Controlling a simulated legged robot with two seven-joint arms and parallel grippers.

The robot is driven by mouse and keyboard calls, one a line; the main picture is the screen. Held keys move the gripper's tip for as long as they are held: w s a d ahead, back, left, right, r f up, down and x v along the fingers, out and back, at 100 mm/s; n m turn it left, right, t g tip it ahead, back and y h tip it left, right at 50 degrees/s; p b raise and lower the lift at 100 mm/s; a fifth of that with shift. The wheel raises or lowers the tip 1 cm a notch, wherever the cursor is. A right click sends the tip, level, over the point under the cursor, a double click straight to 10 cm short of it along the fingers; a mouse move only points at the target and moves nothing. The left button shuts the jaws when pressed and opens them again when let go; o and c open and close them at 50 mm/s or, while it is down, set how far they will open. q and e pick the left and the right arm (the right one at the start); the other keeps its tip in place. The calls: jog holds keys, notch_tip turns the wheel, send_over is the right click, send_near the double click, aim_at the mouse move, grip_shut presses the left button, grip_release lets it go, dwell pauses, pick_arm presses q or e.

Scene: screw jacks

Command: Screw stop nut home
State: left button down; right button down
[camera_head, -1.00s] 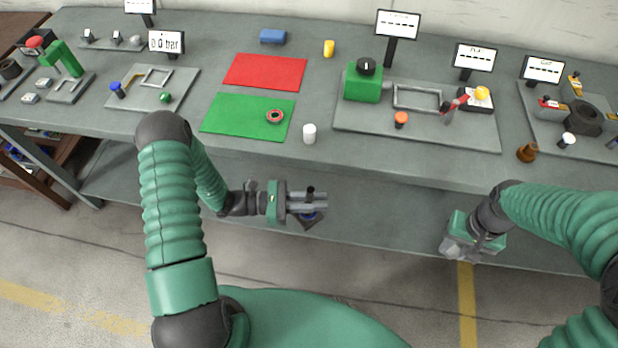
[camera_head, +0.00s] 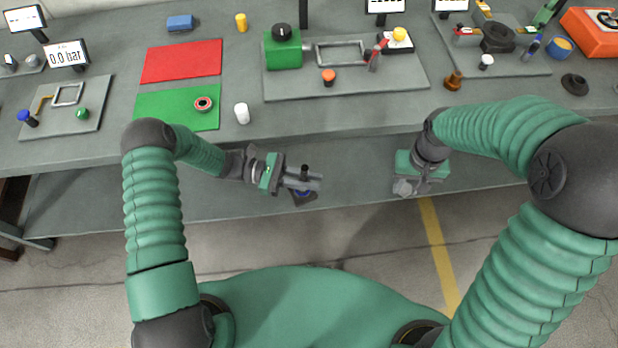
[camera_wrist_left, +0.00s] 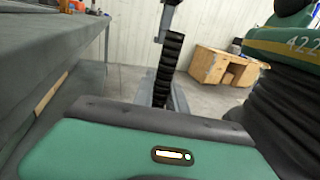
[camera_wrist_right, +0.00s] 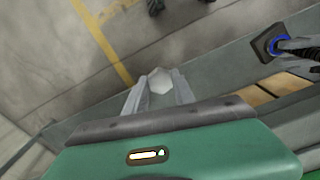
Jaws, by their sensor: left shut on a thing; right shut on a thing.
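My left gripper (camera_head: 312,182) is in front of the bench, shut on a dark screw jack (camera_head: 303,197) with a flat base plate and a blue ring. In the left wrist view the jack's black ridged shaft (camera_wrist_left: 168,65) stands between the fingers. My right gripper (camera_head: 408,186) is to the right, shut on a pale grey hexagonal nut (camera_wrist_right: 160,81), which shows at the fingertips in the right wrist view. That view also shows the jack's base plate (camera_wrist_right: 268,44) at upper right. The nut and jack are clearly apart.
The grey bench (camera_head: 330,115) runs behind both grippers, with a green mat (camera_head: 165,105), a red mat (camera_head: 180,62), a white cylinder (camera_head: 241,114) and a brown cone-shaped part (camera_head: 453,81) on it. The space between the grippers is clear.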

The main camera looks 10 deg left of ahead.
jog(key=w+a+r+n, duration=0.2)
jog(key=a+r, duration=0.1)
jog(key=a, duration=0.3)
jog(key=w+a+r+n, duration=0.1)
jog(key=w+a+r, duration=0.15)
jog(key=a, duration=0.35)
notch_tip(320, 180, up, 6)
jog(key=r+n, duration=0.1)
jog(key=n, duration=0.2)
send_over(305, 168)
jog(key=shift+w+d+f+y, duration=0.1)
jog(key=shift+d+f+y, duration=0.2)
jog(key=shift+y, duration=0.1)
jog(key=shift+a+f, duration=0.15)
jog(key=shift+f, duration=1.8)
jog(key=shift+r, duration=0.1)
jog(key=shift+f, duration=0.95)
